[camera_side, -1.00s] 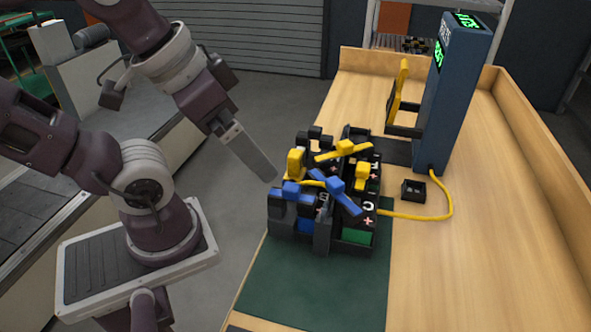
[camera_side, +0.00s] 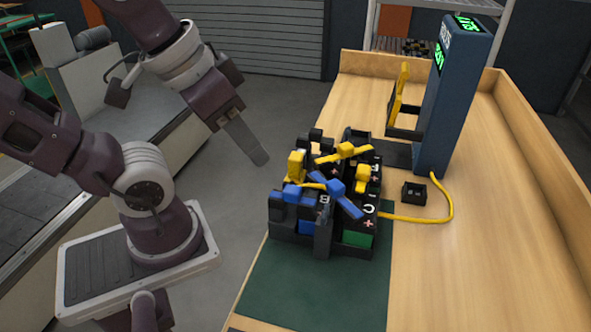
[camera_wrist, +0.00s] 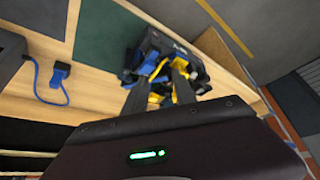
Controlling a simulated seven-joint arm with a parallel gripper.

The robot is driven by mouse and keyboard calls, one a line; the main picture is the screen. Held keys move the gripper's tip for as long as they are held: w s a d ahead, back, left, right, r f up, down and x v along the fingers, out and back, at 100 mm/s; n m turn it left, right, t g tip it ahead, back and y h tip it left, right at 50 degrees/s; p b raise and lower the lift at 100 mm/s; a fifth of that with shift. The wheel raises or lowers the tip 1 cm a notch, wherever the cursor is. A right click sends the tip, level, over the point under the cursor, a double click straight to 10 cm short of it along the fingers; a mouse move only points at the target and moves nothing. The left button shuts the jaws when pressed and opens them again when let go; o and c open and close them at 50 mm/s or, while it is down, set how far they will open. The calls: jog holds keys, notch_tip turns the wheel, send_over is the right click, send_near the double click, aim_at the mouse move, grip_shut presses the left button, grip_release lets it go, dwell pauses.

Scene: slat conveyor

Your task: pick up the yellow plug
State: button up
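A black fixture (camera_side: 282,229) with yellow and blue parts stands on a green mat (camera_side: 290,290). An upright yellow piece (camera_side: 295,165) at its left side looks like the yellow plug. A yellow cable (camera_side: 452,205) runs from the blue post to the fixture, and its path there is partly hidden by the levers. My gripper (camera_side: 259,159) is in the air, left of the yellow piece and apart from it. In the wrist view, its dark fingers (camera_wrist: 158,88) are spread, with yellow parts of the fixture (camera_wrist: 155,98) showing between and beyond them. Nothing is seen held.
Blue levers (camera_side: 336,187) and a yellow lever (camera_side: 344,152) cross the fixture's top. A blue post (camera_side: 458,100) with green displays stands behind it. A small black box (camera_side: 413,193) lies on the bench (camera_side: 480,260). A blue plug (camera_wrist: 60,74) lies at left in the wrist view.

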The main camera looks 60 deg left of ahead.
jog(key=w+a+n+g, duration=0.2)
jog(key=w+n+g, duration=0.1)
jog(key=w+n, duration=0.15)
jog(key=n+g, duration=0.2)
jog(key=n, duration=0.2)
send_over(296, 156)
jog(key=shift+s+d+f, duration=0.1)
jog(key=shift+s+f, duration=0.05)
jog(key=shift+f, duration=0.45)
jog(key=shift+s+d+f, duration=0.1)
jog(key=shift+f, duration=0.5)
jog(key=f, duration=0.6)
jog(key=shift+w+a+f, duration=0.2)
jog(key=shift+f, duration=0.35)
grip_shut()
